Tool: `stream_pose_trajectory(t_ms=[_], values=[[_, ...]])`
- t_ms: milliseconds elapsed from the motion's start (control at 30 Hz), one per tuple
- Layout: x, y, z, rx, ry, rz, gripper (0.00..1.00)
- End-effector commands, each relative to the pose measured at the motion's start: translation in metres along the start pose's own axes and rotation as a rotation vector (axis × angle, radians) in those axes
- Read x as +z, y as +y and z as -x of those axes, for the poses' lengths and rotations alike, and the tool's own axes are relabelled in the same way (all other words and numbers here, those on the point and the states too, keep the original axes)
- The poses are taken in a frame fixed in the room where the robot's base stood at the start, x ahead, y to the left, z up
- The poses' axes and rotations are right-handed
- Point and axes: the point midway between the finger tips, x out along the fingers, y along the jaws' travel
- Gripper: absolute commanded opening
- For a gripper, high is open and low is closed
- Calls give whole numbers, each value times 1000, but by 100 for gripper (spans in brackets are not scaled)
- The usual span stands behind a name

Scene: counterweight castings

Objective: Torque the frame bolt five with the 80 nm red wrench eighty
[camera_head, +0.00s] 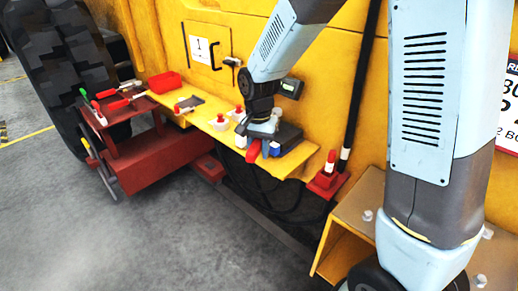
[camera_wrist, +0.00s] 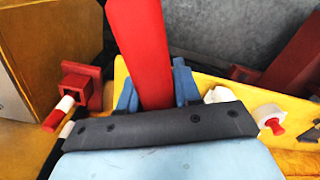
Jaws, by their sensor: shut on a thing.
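A red bar-shaped handle, which looks like the red wrench (camera_wrist: 141,45), lies between the two blue fingers of my gripper (camera_wrist: 156,85). My gripper is shut on it. In the head view my gripper (camera_head: 262,143) is low over the right part of the yellow shelf, with the red handle (camera_head: 253,151) poking out at its front. The wrench's head and any marking on it are hidden. At the lower right is a yellow frame (camera_head: 345,232) with several pale bolts, one of them a bolt (camera_head: 368,215) on its left side. I cannot tell which bolt is five.
The yellow shelf (camera_head: 293,160) carries a red tray (camera_head: 167,82) and small white-and-red items (camera_head: 219,122). A red holder (camera_head: 328,182) with a white-and-red stick stands right of it. A red cart (camera_head: 128,108) with tools is at left. Grey floor is clear in front.

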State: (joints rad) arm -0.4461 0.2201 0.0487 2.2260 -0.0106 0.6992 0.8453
Motion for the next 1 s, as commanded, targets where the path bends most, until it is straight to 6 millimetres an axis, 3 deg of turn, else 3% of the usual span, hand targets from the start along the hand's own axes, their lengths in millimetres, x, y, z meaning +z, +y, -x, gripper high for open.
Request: stream_pose_trajectory(t_ms=[1000], values=[[1,0,-15,-1,14,0,0]])
